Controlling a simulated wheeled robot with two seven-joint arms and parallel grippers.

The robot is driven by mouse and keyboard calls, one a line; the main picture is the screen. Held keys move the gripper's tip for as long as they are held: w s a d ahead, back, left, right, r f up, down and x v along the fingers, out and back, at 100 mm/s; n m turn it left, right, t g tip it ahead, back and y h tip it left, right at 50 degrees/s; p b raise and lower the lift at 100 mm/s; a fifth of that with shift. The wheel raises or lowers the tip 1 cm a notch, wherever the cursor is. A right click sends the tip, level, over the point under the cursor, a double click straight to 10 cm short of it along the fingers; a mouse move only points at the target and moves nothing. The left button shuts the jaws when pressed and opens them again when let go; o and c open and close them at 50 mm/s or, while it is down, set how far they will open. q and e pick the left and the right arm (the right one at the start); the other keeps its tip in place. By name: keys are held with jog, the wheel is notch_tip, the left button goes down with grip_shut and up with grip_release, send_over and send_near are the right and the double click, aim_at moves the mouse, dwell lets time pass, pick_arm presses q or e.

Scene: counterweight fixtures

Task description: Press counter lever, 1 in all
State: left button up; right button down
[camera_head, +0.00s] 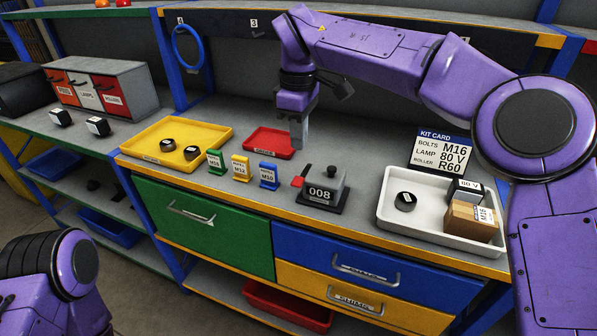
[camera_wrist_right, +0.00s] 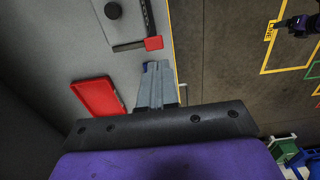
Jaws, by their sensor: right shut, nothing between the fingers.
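The counter (camera_head: 322,194) is a grey box on a dark base on the workbench, with a display reading 008 and a black knob on top. Its red lever tab (camera_head: 298,182) sticks out on its left side. In the right wrist view the red lever tab (camera_wrist_right: 154,43) and the black knob (camera_wrist_right: 113,10) show beyond my fingertips. My right gripper (camera_head: 297,146) is shut and empty, pointing down above the bench, behind and above the lever and apart from it. Its fingers also show in the right wrist view (camera_wrist_right: 157,68). My left gripper is out of view; only part of that arm shows.
A red tray (camera_head: 270,143) lies near my right gripper. Green, yellow and blue label stands (camera_head: 268,176) stand left of the counter. A yellow tray (camera_head: 205,128) is further left. A white tray (camera_head: 440,232) with a roller and boxes and a kit card (camera_head: 441,151) are right.

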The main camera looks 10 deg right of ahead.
send_over(298, 180)
jog(key=f, duration=0.5)
jog(key=shift+w+f+p, duration=0.15)
jog(key=shift+w+p, duration=0.15)
jog(key=shift+w, duration=0.1)
jog(key=f, duration=0.1)
jog(key=s+f+p, duration=0.1)
jog(key=f, duration=0.2)
jog(key=shift+s, duration=0.35)
jog(key=shift+w+f, duration=0.45)
jog(key=shift+f, duration=0.15)
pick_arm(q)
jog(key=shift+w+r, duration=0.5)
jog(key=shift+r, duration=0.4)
pick_arm(e)
jog(key=shift+s+r, duration=0.1)
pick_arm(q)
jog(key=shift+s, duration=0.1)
pick_arm(e)
jog(key=shift+s, duration=0.1)
